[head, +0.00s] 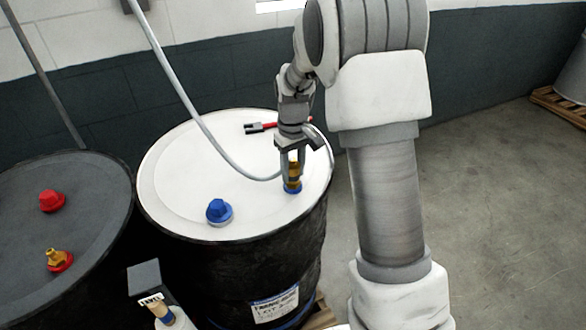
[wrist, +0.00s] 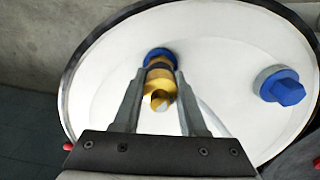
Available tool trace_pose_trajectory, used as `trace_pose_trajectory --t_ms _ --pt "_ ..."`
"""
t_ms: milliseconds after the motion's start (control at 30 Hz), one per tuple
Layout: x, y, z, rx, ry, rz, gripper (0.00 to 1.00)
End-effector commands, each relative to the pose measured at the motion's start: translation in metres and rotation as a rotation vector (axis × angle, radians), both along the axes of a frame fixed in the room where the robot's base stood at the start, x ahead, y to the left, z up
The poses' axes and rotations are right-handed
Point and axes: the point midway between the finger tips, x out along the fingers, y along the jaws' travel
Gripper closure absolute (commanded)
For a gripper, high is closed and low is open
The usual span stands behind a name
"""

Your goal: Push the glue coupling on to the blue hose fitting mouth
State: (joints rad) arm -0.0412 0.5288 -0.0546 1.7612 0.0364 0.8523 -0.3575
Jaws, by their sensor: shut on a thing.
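The glue coupling, a brass piece (head: 293,172), is upright between the fingers of my gripper (head: 292,166), which is shut on it. It also shows in the wrist view (wrist: 158,88) between the two grey fingers (wrist: 160,78). The blue hose fitting mouth (head: 292,188) is on the white drum lid near its right edge, directly below the coupling. In the wrist view the blue ring (wrist: 158,54) shows just beyond the brass. The coupling appears lined up with the fitting and at or touching it; how deep it sits I cannot tell.
A blue cap (head: 219,211) stands on the white lid (head: 180,180). A red-handled tool (head: 262,127) lies behind. A grey hose (head: 185,90) curves down to my gripper. The dark drum (head: 100,200) at left bears a red cap (head: 51,201) and a brass fitting (head: 58,259).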

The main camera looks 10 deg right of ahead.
Motion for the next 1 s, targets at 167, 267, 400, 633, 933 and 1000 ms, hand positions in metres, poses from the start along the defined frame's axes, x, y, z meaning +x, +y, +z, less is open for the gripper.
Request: trace_pose_trajectory --t_ms 167,267,400,633,933,1000 --pt "0.000 0.000 -0.005 0.000 0.000 0.000 1.00" --pt "0.000 0.000 -0.008 0.000 0.000 0.000 1.00" --pt "0.000 0.000 -0.008 0.000 0.000 0.000 0.50" --pt "0.000 0.000 -0.008 0.000 0.000 0.000 0.24" --pt "0.000 0.000 -0.002 0.000 -0.001 0.000 0.24" --pt "0.001 0.000 0.006 0.000 -0.004 0.000 0.24"
